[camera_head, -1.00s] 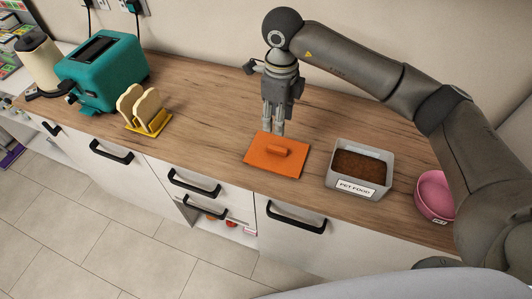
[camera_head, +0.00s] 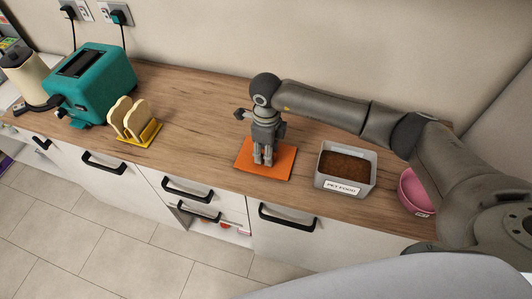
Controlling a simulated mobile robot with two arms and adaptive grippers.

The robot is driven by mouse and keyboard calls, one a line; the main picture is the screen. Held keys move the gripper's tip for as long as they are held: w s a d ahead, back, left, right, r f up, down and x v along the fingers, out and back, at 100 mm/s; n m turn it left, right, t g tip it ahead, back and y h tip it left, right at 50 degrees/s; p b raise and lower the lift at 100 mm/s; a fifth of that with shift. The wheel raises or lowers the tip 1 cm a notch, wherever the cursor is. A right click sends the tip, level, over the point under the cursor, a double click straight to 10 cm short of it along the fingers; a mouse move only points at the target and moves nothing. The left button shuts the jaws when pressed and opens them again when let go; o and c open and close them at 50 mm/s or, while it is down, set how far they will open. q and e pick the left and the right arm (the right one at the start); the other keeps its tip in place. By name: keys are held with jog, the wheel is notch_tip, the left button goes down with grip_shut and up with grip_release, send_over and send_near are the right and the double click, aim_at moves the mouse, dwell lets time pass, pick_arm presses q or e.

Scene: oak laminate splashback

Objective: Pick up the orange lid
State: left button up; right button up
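The orange lid (camera_head: 279,170) lies flat on the wooden counter, left of the grey pet food box. My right gripper (camera_head: 263,163) points down over the middle of the lid, with its fingertips low at the place of the lid's handle. The fingers and hand hide the handle, so I cannot tell whether they are closed on it. My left gripper is not in view.
The open pet food box (camera_head: 345,169) holds brown food and stands close to the lid's right. A pink bowl (camera_head: 414,194) is farther right. A teal toaster (camera_head: 94,83) and a yellow rack with bread slices (camera_head: 138,137) stand left. The counter between rack and lid is clear.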

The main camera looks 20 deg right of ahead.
grip_shut()
dwell(0.4)
